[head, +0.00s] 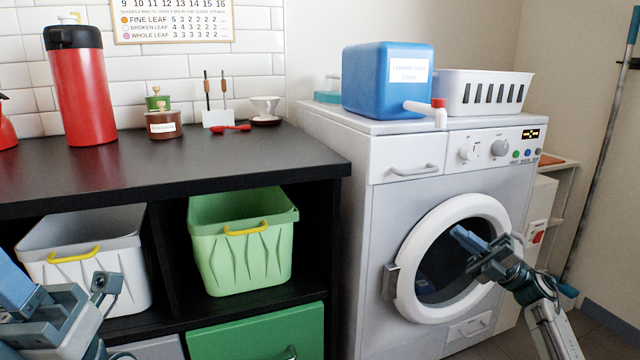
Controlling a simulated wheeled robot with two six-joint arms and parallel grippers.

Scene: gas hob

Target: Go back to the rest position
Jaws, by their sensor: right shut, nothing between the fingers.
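My right gripper (460,235) is shut and empty, with its blue fingers in front of the washing machine's round door (408,262). It hides part of the dark door glass. I cannot tell whether it touches the door. Part of my left arm and gripper (60,315) shows at the bottom left, in front of the white basket, cut off by the frame edge. Its fingers are not clear enough to tell open from shut.
The washing machine (345,190) bears a blue detergent container (370,85) and a white basket (490,92). The black counter (230,160) holds a red flask (82,95), jars and a small cup. Below are a white bin (95,250), a green bin (240,265) and a green drawer (255,335).

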